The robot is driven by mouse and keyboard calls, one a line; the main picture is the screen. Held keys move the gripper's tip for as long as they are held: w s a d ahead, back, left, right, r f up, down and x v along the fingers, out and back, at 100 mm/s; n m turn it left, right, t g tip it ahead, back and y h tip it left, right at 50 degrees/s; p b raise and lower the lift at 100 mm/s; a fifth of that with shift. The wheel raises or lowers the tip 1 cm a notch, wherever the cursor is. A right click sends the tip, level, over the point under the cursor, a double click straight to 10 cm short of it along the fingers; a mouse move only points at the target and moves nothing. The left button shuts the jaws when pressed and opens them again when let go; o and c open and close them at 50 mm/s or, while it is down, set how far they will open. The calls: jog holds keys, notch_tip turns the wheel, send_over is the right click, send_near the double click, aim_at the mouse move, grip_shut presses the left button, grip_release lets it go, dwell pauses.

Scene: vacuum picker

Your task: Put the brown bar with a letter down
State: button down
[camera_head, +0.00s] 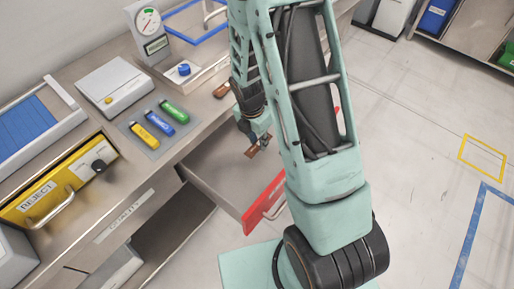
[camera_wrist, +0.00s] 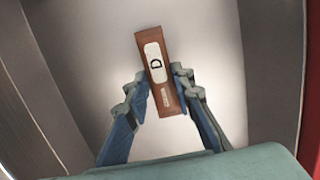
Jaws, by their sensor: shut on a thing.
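My gripper (camera_wrist: 163,92) is shut on the brown bar (camera_wrist: 168,97), with a fingertip at each long side. The bar carries a white label with a black letter D, facing the wrist camera. In the head view the bar (camera_head: 251,152) shows as a small brown piece below my gripper (camera_head: 257,141), over an open drawer (camera_head: 212,172) with a red front (camera_head: 264,203). In the wrist view the pale drawer floor (camera_wrist: 90,75) lies behind the bar. I cannot tell whether the bar touches it.
Another brown piece (camera_head: 221,90) lies on the worktop's edge. Green, blue and yellow bars (camera_head: 160,124) lie on a grey mat. A yellow REJECT box (camera_head: 62,182), a flat white device (camera_head: 114,86) and a dial gauge (camera_head: 148,22) also stand there. The drawer floor around the bar looks clear.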

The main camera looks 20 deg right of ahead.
aim_at(257, 145)
jog(key=shift+f, duration=2.2)
jog(key=shift+f, duration=0.1)
jog(key=shift+f+b, duration=0.15)
jog(key=shift+b, duration=0.2)
jog(key=c, duration=1.7)
grip_release()
jog(key=shift+o, duration=0.2)
jog(key=shift+r, duration=0.25)
jog(key=r, duration=0.4)
jog(key=a+r+p, duration=0.1)
jog(key=r, duration=0.3)
jog(key=s+r, duration=0.1)
jog(key=r, duration=0.3)
jog(key=shift+a, duration=0.25)
